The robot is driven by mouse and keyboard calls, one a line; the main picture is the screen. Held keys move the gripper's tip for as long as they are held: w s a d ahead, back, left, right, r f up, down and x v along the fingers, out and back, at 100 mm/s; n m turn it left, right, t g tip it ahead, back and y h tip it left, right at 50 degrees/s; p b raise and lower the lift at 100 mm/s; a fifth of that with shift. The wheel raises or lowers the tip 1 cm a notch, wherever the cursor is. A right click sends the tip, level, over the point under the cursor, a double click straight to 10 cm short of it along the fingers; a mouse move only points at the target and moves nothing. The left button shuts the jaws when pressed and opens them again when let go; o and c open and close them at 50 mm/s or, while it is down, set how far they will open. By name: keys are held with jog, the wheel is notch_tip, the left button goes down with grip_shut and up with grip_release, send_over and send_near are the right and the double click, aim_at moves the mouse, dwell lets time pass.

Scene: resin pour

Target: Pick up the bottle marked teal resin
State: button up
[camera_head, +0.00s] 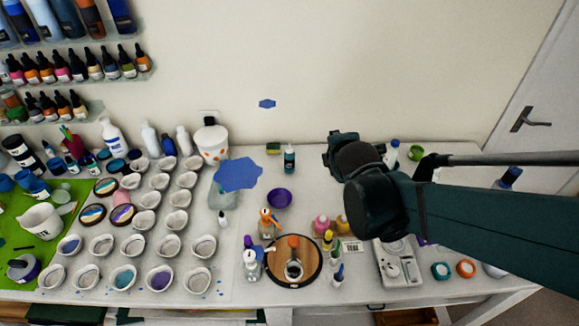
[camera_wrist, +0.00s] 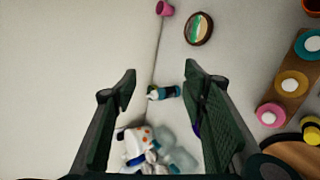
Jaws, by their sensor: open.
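A small teal bottle (camera_head: 289,159) with a dark cap stands upright at the back of the table near the wall; its label is too small to read. In the wrist view the teal bottle (camera_wrist: 167,92) appears sideways, in the gap between my fingers but farther off. My gripper (camera_head: 338,147) is to the right of the bottle in the head view, above the table. In the wrist view my gripper (camera_wrist: 160,78) has its two fingers wide apart with nothing held.
Several white cups (camera_head: 177,220) fill the left.

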jog(key=w+a+f+n+t+b, duration=0.1)
jog(key=w+a+f+n+b, duration=0.3)
jog(key=w+a+f+n, duration=0.3)
jog(key=n+t+y+b, duration=0.2)
jog(key=n+b, duration=0.1)
jog(key=n, duration=0.6)
send_near(290, 160)
jog(key=x, duration=0.4)
jog(key=shift+w+d+r, duration=0.2)
jog(key=shift+w+r, duration=0.05)
jog(key=shift+r, duration=0.05)
jog(key=shift+w+a+f+n+b, duration=0.15)
jog(key=shift+a+f+n+b, duration=0.25)
jog(key=shift+n, duration=0.2)
jog(key=shift+x, duration=1.3)
jog(key=shift+d, duration=0.1)
jog(key=shift+d+b+x, duration=0.15)
jog(key=shift+b+x, duration=0.3)
jog(key=shift+x, duration=0.85)
jog(key=shift+d+b+x, duration=0.1)
jog(key=shift+b+x, duration=0.35)
jog(key=shift+x, duration=0.9)
jog(key=shift+a+f, duration=0.1)
